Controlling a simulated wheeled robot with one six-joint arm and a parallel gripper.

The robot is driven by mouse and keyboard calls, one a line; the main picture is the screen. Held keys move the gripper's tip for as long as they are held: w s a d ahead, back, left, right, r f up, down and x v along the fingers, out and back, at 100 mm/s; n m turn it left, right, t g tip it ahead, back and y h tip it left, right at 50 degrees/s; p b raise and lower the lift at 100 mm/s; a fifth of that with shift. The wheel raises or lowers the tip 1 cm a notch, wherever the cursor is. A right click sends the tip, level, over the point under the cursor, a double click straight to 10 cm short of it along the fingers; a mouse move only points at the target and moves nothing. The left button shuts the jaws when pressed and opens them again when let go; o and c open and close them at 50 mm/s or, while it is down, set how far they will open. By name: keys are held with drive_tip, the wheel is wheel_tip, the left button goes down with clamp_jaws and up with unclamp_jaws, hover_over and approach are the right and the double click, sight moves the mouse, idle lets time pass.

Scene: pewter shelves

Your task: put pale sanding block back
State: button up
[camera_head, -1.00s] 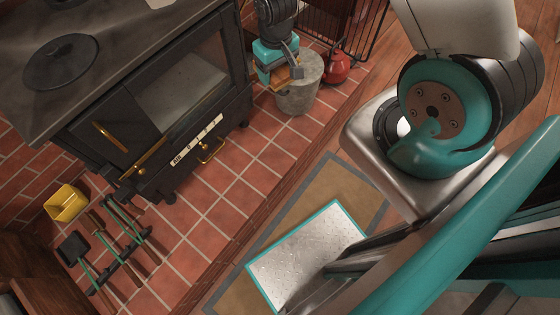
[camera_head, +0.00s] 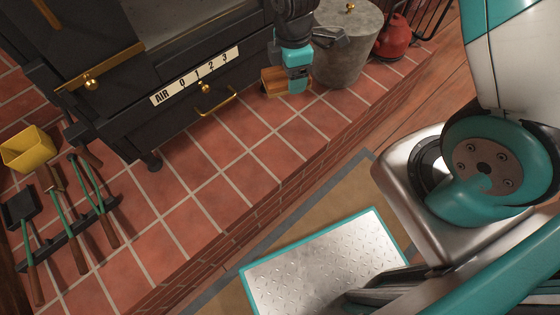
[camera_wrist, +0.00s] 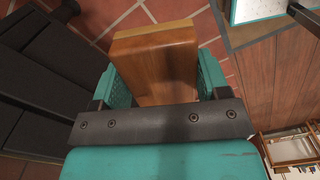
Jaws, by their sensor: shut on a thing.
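My gripper (camera_head: 285,84) is shut on the sanding block (camera_head: 271,80), an orange-brown wooden block with a paler strip along one edge. The block is over the red tiled hearth, between the stove's front and the grey bucket. In the wrist view the block (camera_wrist: 155,65) sticks out beyond the teal fingers of my gripper (camera_wrist: 160,85), one finger on each side. I cannot tell from these views whether it touches the tiles.
The black stove (camera_head: 130,95) stands behind, with a brass handle (camera_head: 216,101) low on its front. A grey lidded bucket (camera_head: 347,45) and red kettle (camera_head: 393,36) are at right. A yellow container (camera_head: 28,149) and hearth tools (camera_head: 75,215) lie left. The middle tiles are clear.

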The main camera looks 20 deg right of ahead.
sight(282, 146)
drive_tip(key=f+n+b, duration=0.1)
drive_tip(key=f+b, duration=0.3)
drive_tip(key=f, duration=0.5)
drive_tip(key=a+f+n+b, duration=0.1)
drive_tip(key=f+n+b, duration=0.1)
drive_tip(key=f+b, duration=0.3)
drive_tip(key=a+f+n+b, duration=0.1)
drive_tip(key=f+b, duration=0.4)
drive_tip(key=f, duration=0.8)
drive_tip(key=shift+s+f+n, duration=0.1)
drive_tip(key=shift+f+n, duration=0.1)
drive_tip(key=shift+n, duration=0.2)
drive_tip(key=shift+r, duration=0.1)
drive_tip(key=o, duration=0.5)
drive_tip(key=shift+c, duration=0.2)
drive_tip(key=o, duration=0.4)
